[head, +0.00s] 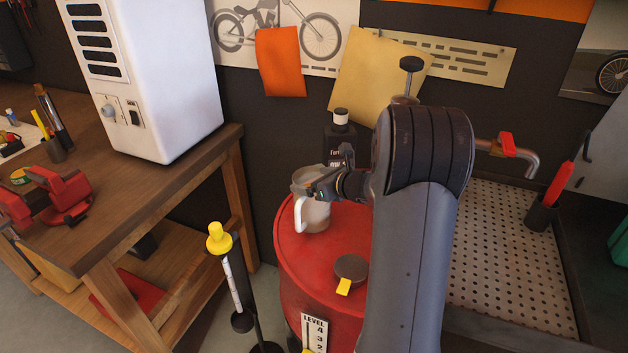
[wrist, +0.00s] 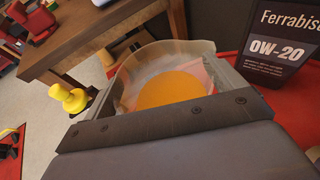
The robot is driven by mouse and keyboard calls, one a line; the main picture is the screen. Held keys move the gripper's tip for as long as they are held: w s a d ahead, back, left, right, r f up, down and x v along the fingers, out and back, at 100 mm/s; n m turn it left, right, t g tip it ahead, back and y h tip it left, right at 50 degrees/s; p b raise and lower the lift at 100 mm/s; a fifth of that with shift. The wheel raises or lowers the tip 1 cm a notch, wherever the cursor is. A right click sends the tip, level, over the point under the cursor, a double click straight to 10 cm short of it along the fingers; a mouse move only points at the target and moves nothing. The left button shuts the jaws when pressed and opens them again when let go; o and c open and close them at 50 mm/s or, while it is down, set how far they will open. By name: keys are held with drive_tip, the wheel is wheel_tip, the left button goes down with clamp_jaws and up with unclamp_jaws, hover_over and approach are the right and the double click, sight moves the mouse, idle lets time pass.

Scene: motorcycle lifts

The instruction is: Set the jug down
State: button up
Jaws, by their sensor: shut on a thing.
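The jug (head: 315,214) is a translucent pale vessel with a white handle, upright in the head view over the top of the red drum (head: 292,248). I cannot tell whether its base touches the drum. In the wrist view the jug (wrist: 133,72) shows its open mouth, with orange liquid inside. My gripper (head: 322,185) is shut on the jug near its rim, with its dark jaws on either side of it. My arm covers the right part of the drum.
A dark bottle (head: 339,140) labelled 0W-20 stands behind the jug. A dark round cap with a yellow tab (head: 350,270) is on the drum's front. A yellow-topped pump (head: 219,240) stands left of it. A wooden bench (head: 190,160) is left, and a perforated tray (head: 505,260) right.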

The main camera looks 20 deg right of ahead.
drive_tip(key=o, duration=1.8)
drive_tip(key=shift+f, duration=0.1)
drive_tip(key=shift+r, duration=0.2)
drive_tip(key=b+v, duration=0.1)
drive_tip(key=v, duration=1.1)
drive_tip(key=shift+w, duration=0.1)
drive_tip(key=x, duration=1.2)
drive_tip(key=shift+f, duration=0.45)
drive_tip(key=shift+r+p, duration=0.5)
drive_tip(key=shift+r, duration=1.15)
